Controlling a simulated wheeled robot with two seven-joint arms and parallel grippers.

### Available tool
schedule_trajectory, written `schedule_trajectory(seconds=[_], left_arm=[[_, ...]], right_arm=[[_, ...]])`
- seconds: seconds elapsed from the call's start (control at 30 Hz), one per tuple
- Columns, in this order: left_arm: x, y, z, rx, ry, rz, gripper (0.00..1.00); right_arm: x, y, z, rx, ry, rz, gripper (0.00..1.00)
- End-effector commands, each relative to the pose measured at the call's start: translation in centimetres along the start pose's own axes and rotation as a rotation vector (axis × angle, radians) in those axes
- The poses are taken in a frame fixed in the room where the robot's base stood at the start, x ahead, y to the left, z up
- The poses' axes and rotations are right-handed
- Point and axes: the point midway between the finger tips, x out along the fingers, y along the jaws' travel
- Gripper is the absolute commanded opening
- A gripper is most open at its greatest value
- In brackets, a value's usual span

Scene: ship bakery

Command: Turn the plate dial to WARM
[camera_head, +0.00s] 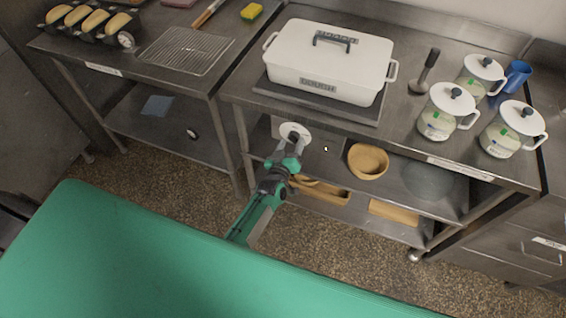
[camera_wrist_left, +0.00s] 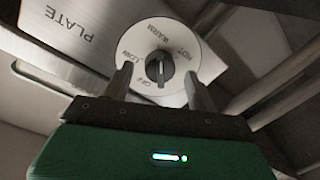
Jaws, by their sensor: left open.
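The plate dial is a white disc (camera_wrist_left: 140,42) with a dark knob (camera_wrist_left: 159,68) at its centre, on a panel marked PLATE (camera_wrist_left: 70,28). Its printed words include HOT and WARM near the top right in the left wrist view, and OFF at the lower left. In the head view the dial (camera_head: 295,130) sits under the front edge of the counter. My left gripper (camera_wrist_left: 160,84) is open, its two fingers on either side of the knob; I cannot tell if they touch it. It also shows in the head view (camera_head: 294,143). My right gripper is out of view.
A white DOUGH box (camera_head: 330,60) stands on a dark plate (camera_head: 262,86) on the counter. Several glass jars (camera_head: 440,125) stand to the right. A wooden bowl (camera_head: 367,160) is on the shelf below. A wire rack (camera_head: 185,50) lies on the left counter.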

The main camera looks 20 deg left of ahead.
Motion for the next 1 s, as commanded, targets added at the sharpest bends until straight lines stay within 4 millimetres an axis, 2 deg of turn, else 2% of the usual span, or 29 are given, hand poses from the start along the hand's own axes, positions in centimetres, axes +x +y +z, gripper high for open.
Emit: schedule_trajectory(seconds=[0.4,0.6,0.8,1.0], left_arm=[[-7.4,-0.1,0.2,-0.001,-0.001,-0.002,0.58],[-10.5,-0.1,0.2,-0.001,-0.002,-0.001,0.58],[-12.1,0.0,0.1,0.0,-0.001,-0.001,0.58],[-12.4,0.0,0.1,0.0,-0.001,0.0,0.58]], right_arm=[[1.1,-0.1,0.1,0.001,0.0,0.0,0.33],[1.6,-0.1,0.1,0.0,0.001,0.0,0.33],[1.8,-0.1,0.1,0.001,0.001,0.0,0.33],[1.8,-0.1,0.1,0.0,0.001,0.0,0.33]])
